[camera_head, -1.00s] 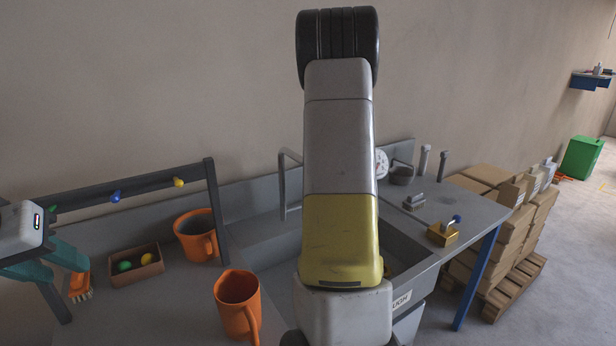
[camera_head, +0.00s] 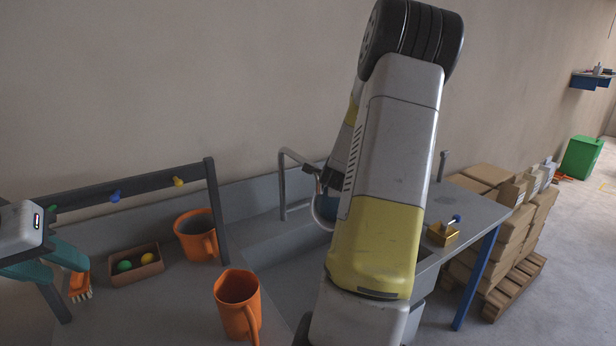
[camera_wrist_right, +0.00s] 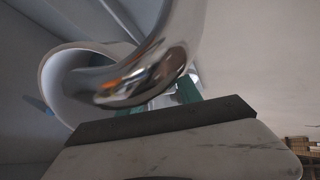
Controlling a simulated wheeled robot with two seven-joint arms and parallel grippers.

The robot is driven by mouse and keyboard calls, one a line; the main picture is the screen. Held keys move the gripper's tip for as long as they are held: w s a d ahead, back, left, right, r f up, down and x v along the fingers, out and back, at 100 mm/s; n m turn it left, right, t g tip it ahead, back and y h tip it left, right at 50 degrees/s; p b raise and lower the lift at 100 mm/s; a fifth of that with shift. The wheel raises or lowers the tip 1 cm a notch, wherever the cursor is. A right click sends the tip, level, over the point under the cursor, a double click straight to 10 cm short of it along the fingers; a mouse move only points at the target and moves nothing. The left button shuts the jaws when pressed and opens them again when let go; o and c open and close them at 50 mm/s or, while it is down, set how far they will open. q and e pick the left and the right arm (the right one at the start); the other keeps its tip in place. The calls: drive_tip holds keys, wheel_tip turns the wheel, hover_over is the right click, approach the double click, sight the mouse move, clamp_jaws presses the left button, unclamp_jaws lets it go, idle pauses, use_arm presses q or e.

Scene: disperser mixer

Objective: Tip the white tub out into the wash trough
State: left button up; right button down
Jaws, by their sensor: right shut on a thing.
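The white tub (camera_wrist_right: 85,85) lies tilted beyond my right fingers in the right wrist view, its pale round mouth partly hidden by a shiny curved metal bar. My right gripper (camera_wrist_right: 165,98) is shut on the tub; the contact is mostly covered. In the head view my right arm hides most of this, and only a curved pale rim shows by the tap. The grey wash trough (camera_head: 275,255) is below, partly behind my arm. My left gripper (camera_head: 58,268) is at the far left, its teal fingers apart, beside an orange brush (camera_head: 79,284).
A grey tap (camera_head: 283,185) stands at the trough's back. Orange jugs (camera_head: 238,300) (camera_head: 197,235) and a box (camera_head: 137,265) of coloured balls stand on the left worktop. A brass block (camera_head: 442,234) sits on the right worktop; stacked cartons (camera_head: 515,225) stand beyond.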

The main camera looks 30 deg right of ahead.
drive_tip(key=s+a+f+t+h, duration=0.2)
drive_tip(key=s+a+t, duration=0.3)
drive_tip(key=s, duration=0.3)
drive_tip(key=shift+s+a+t+h, duration=0.15)
drive_tip(key=shift+s+t+h, duration=0.15)
drive_tip(key=shift+t+h, duration=0.45)
idle(0.4)
drive_tip(key=shift+f+h, duration=0.1)
drive_tip(key=shift+h, duration=0.15)
idle(1.7)
